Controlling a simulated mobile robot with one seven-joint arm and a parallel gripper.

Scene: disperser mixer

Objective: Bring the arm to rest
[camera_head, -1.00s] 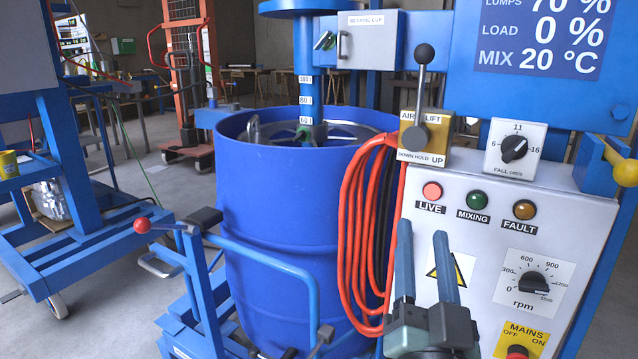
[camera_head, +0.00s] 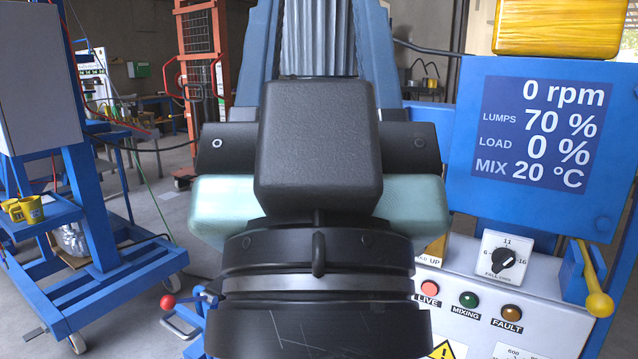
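My gripper (camera_head: 318,40) fills the middle of the view, close to the camera. My gripper and wrist hide the blue drum and most of the lift lever's panel.
The mixer's blue display panel (camera_head: 543,150) reads 0 rpm, lumps 70 %, load 0 %, mix 20 °C. Below it is the white control panel (camera_head: 540,315) with lamps and a fall dial (camera_head: 503,258). A blue trolley frame (camera_head: 90,210) stands left, with open floor beside it.

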